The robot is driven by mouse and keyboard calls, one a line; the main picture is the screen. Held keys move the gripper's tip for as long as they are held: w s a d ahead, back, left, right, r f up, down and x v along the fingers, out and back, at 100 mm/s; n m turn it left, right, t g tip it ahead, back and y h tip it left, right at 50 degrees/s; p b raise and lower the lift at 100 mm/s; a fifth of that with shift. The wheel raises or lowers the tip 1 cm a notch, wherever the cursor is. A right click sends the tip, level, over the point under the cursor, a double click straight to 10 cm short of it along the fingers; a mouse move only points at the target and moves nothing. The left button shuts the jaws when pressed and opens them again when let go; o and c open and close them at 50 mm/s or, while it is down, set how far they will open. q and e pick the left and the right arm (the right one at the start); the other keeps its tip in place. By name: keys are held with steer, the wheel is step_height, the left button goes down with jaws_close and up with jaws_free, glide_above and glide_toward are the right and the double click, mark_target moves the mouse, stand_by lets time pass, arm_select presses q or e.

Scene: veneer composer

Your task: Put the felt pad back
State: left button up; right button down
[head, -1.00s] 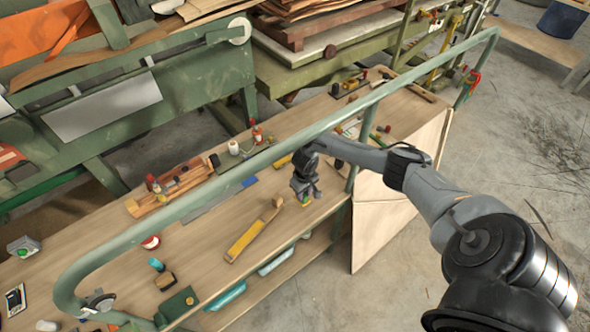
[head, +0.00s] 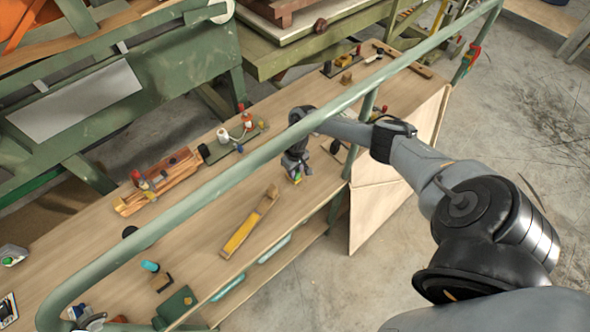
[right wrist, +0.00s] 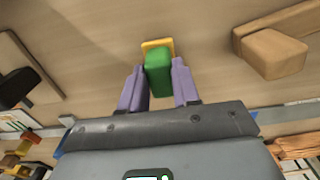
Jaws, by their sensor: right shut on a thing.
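My right gripper (head: 296,174) is over the wooden bench, to the right of a yellow-and-wood tool. In the right wrist view its purple fingers (right wrist: 159,86) are shut on a small green block (right wrist: 158,74) with a yellow-orange plate (right wrist: 157,45) at its far end. The block may be the felt pad, but I cannot tell for sure. In the head view the held piece is small and mostly hidden by the gripper. Whether it touches the bench is unclear. My left gripper is not in view.
The yellow-and-wood tool (head: 248,226) lies on the bench (head: 200,262). A green rail (head: 215,190) crosses above the bench. A wooden block stack (head: 160,182) and a white spool (head: 222,135) stand toward the back. Bare wood lies around the yellow tool.

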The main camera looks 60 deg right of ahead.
steer(key=shift+f, duration=0.15)
steer(key=c, duration=1.3)
jaws_free()
steer(key=shift+f, duration=0.1)
steer(key=o, duration=0.5)
steer(key=shift+r+p, duration=0.65)
steer(key=shift+r, duration=1.6)
